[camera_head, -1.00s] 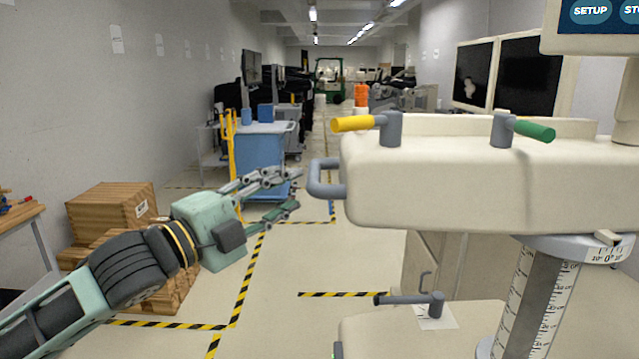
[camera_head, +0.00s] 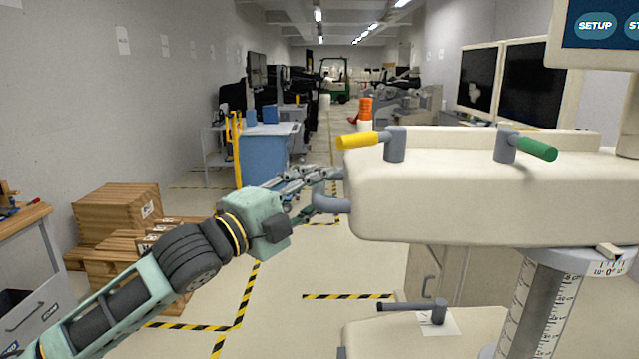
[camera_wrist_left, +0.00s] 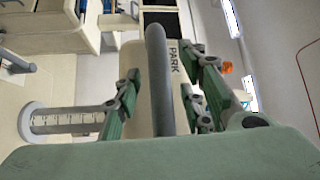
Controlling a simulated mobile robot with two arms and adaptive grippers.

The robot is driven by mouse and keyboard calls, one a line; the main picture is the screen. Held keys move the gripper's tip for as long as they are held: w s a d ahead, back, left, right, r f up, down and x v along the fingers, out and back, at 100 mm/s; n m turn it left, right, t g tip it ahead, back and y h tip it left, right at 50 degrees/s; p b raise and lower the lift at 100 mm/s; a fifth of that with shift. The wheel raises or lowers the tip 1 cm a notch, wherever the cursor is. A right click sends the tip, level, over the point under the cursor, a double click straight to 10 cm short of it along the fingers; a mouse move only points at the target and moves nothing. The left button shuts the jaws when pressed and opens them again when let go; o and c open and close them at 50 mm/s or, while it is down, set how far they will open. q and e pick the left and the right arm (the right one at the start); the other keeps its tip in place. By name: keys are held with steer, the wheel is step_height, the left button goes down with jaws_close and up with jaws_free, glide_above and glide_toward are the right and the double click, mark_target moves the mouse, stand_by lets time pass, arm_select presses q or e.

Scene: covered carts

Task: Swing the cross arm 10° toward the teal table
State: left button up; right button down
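The cross arm (camera_head: 480,205) is a thick cream beam on a column with a printed scale (camera_head: 550,300). An angle scale (camera_head: 608,268) sits at the column's top, with a pointer near 0. A grey loop handle (camera_head: 333,203) sticks out of the beam's left end. My left gripper (camera_head: 316,192) is at this handle. In the left wrist view, the handle bar (camera_wrist_left: 160,80) runs between its green fingers (camera_wrist_left: 163,100), with gaps on both sides. The gripper is open. My right gripper is not in view. I cannot make out a teal table.
A yellow grip (camera_head: 358,140) and a green grip (camera_head: 538,149) stand on the beam. A lower cream part with a grey lever (camera_head: 412,307) lies below. Wooden crates (camera_head: 115,212) stand at left and a blue cart (camera_head: 264,155) behind. Striped floor between is clear.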

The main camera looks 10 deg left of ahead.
arm_select(q)
steer(key=shift+w+d, duration=0.3)
steer(key=shift+w, duration=0.15)
jaws_close()
stand_by(0.5)
